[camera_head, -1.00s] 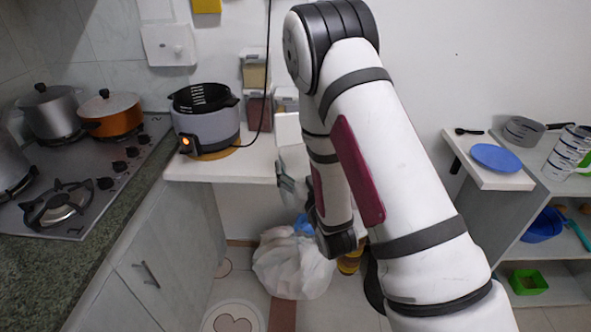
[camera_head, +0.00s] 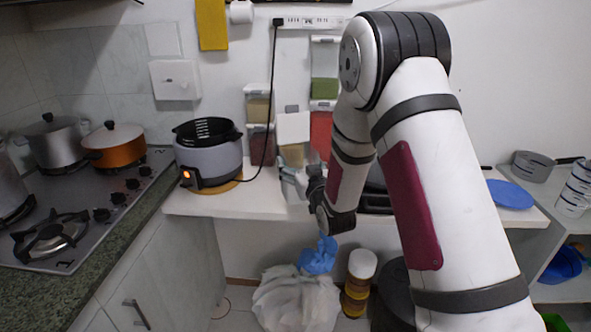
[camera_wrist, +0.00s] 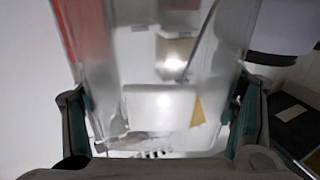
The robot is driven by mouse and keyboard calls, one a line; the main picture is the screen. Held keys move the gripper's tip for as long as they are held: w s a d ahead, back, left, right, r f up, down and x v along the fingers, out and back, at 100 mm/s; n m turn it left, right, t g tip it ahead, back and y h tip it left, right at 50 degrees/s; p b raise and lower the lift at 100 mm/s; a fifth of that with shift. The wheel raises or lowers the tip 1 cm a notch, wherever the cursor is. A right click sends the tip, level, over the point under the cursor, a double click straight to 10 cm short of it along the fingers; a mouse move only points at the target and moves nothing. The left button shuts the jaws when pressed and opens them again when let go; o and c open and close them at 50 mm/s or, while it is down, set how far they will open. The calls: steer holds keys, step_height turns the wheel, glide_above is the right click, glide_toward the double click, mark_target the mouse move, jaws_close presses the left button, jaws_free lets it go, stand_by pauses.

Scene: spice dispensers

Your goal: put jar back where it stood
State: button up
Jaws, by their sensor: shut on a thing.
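My gripper (camera_head: 298,184) is shut on a clear jar (camera_head: 293,128), held just above the white counter, in front of the wall dispensers. In the wrist view the see-through jar (camera_wrist: 108,75) fills the space between the teal finger pads. A tan patch shows low on the jar in the head view; I cannot tell if it is inside or behind. Stacked dispensers with tan (camera_head: 257,108) and dark red (camera_head: 260,146) contents are to its left. Dispensers with green (camera_head: 324,88) and red (camera_head: 320,132) contents are to its right, the red one partly hidden by my arm.
A rice cooker (camera_head: 209,152) stands left on the white counter (camera_head: 230,202), its black cord rising to a power strip (camera_head: 312,23). A white bag (camera_head: 295,298) and stacked jars (camera_head: 358,282) are below. Pots stand on the stove at left; a blue plate (camera_head: 510,194) is at right.

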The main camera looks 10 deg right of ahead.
mark_target(296, 158)
steer(key=w, duration=0.4)
steer(key=shift+w+f, duration=0.2)
steer(key=shift+w, duration=0.15)
steer(key=shift+w+f, duration=0.15)
steer(key=shift+f, duration=1.6)
steer(key=shift+f, duration=0.2)
steer(key=o, duration=1.5)
steer(key=shift+r, duration=0.1)
